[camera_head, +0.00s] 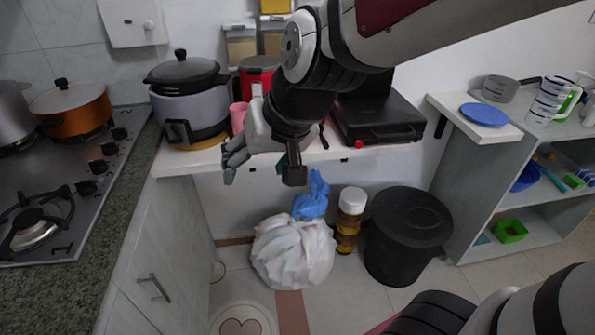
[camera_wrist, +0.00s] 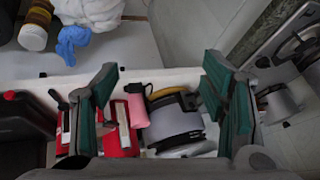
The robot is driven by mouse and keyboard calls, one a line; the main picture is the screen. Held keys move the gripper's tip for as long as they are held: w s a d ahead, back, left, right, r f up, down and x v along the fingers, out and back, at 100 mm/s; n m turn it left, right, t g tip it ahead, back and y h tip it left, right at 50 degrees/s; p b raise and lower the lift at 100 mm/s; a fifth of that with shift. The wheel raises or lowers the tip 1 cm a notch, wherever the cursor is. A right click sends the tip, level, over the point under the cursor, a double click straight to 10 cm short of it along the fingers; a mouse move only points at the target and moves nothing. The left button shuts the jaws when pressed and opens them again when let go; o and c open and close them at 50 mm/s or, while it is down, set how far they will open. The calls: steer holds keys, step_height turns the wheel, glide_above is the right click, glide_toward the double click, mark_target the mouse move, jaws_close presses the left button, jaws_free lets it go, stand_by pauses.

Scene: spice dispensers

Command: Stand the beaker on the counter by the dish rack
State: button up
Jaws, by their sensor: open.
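A pink cup (camera_head: 238,116), which looks like the beaker, stands on the white counter (camera_head: 190,160) between the rice cooker and a red appliance. My gripper partly hides it in the head view. In the wrist view the pink cup (camera_wrist: 138,110) shows between my spread fingers, beyond them and nearer the left one. My gripper (camera_head: 264,162) is open and empty over the counter's front edge; its green-padded fingers frame the wrist view (camera_wrist: 162,72). I cannot make out a dish rack in either view.
The rice cooker (camera_head: 190,108) and red appliance (camera_head: 257,72) crowd the cup. A black grill (camera_head: 378,122) stands right. Below are a white bag (camera_head: 292,250), jar (camera_head: 349,215) and black bin (camera_head: 405,240). A stove (camera_head: 70,185) is left, shelves (camera_head: 480,165) right.

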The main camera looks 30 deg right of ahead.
steer(key=shift+o, duration=0.7)
steer(key=s+d+n+g+h, duration=0.1)
steer(key=s+d, duration=0.1)
steer(key=s, duration=0.7)
steer(key=s+d+r+g+h, duration=0.1)
steer(key=s+d+g, duration=0.1)
steer(key=s, duration=0.7)
steer(key=shift+s+d+n, duration=0.3)
steer(key=shift+d+n, duration=0.1)
steer(key=shift+d, duration=0.1)
steer(key=w+a+t+y, duration=0.1)
steer(key=w+a, duration=0.2)
steer(key=w, duration=0.5)
steer(key=w+a+t+y, duration=0.1)
steer(key=w+a, duration=0.1)
steer(key=w, duration=0.5)
steer(key=m+t+h+b, duration=0.2)
steer(key=m+t+h, duration=0.4)
steer(key=t+h, duration=0.65)
glide_toward(238, 118)
steer(key=shift+y, duration=0.35)
steer(key=x, duration=0.7)
steer(key=shift+w+d+b, duration=0.2)
steer(key=shift+w+b, duration=0.05)
steer(key=shift+b, duration=0.05)
steer(key=shift+x, duration=2.65)
steer(key=shift+s+d+r, duration=0.1)
steer(key=shift+r, duration=0.05)
